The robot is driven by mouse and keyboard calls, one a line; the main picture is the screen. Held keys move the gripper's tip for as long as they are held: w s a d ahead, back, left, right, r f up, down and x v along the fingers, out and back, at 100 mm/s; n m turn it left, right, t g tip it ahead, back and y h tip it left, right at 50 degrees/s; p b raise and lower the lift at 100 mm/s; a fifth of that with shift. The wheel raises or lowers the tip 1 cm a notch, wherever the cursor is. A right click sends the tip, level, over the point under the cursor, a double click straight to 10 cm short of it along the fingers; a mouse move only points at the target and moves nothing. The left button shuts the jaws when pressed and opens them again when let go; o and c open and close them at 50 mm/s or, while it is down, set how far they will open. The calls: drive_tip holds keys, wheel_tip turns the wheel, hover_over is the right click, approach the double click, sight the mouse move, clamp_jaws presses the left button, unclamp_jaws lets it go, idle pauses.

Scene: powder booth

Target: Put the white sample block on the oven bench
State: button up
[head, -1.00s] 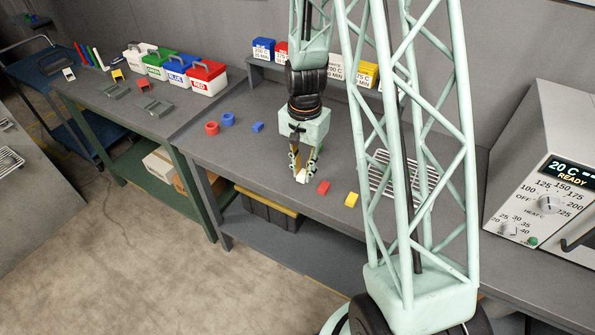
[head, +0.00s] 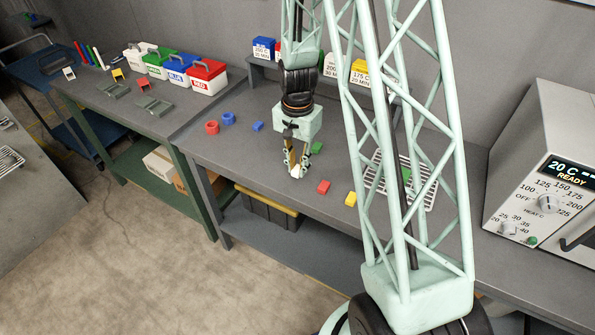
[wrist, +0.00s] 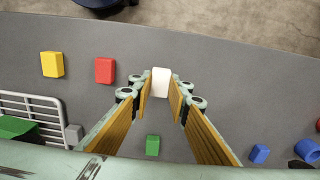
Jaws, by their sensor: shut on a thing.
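The white sample block (wrist: 160,82) is held between the two fingertips of my gripper (wrist: 160,90) in the wrist view. In the head view the gripper (head: 296,165) points down over the front part of the grey bench (head: 262,168), with the white block (head: 296,171) at its tips. The fingers are closed on the block's sides. I cannot tell whether the block touches the bench top or is slightly above it. The oven (head: 548,165) with its lit display stands at the right.
Near the gripper lie a red block (head: 323,186), a yellow block (head: 350,199), a green block (head: 317,147) and a blue block (head: 257,126). A wire rack (head: 430,190) is partly behind my lattice column. Red (head: 212,127) and blue (head: 228,118) rings lie left.

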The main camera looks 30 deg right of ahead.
sight(298, 169)
drive_tip(key=shift+f, duration=1.2)
drive_tip(key=shift+f, duration=0.15)
drive_tip(key=o, duration=0.8)
drive_tip(key=shift+o, duration=0.2)
wheel_tip(298, 169, up, 12)
idle(0.5)
drive_tip(key=shift+r, duration=0.25)
